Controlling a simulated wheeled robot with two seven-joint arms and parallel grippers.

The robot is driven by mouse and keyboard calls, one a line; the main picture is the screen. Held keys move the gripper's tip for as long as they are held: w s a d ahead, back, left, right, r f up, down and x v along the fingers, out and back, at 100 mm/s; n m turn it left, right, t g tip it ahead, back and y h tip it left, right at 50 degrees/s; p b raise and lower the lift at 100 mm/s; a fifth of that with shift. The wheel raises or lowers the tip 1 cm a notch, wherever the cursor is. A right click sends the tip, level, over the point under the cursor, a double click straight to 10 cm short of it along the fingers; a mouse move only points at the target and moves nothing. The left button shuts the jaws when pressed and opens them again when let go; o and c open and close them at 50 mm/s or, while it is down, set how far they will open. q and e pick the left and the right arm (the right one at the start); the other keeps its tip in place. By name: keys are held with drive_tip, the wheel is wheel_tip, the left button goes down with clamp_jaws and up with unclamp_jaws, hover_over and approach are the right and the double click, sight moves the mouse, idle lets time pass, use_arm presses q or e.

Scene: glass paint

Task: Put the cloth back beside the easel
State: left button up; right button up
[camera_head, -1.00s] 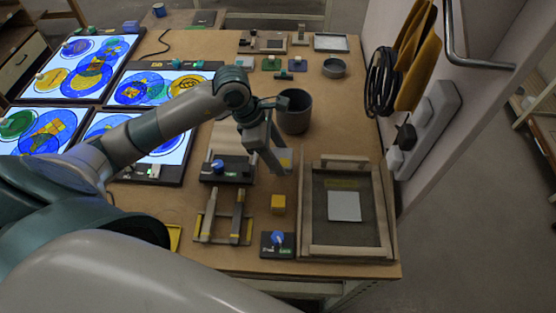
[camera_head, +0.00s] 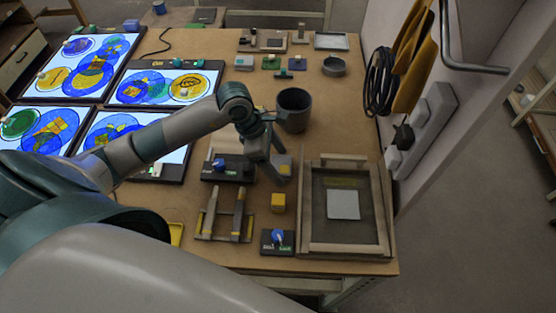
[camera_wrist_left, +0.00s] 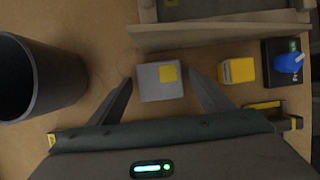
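A small grey square pad with a yellow patch, which looks like the folded cloth (camera_wrist_left: 150,84), lies on the table; in the head view it (camera_head: 286,163) is partly hidden by my left gripper (camera_head: 276,168). In the left wrist view my left gripper (camera_wrist_left: 161,77) is open, its fingers on either side of the pad with a gap at each side. A wooden-framed tray or easel (camera_head: 384,215) holding a light square plate (camera_head: 343,204) stands just right of the pad. I cannot tell surely which item is the easel. My right gripper is not in view.
A dark grey cup (camera_head: 294,111) stands behind the gripper. A yellow block (camera_head: 278,203) and a blue-knobbed control (camera_head: 278,239) sit in front. A rack with sticks (camera_head: 224,215) is at front left. Lit glass panels (camera_head: 168,87) fill the left side.

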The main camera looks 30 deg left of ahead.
use_arm(q)
drive_tip(key=shift+r, duration=0.2)
drive_tip(key=b+v, duration=0.3)
drive_tip(key=v, duration=0.9)
idle(0.6)
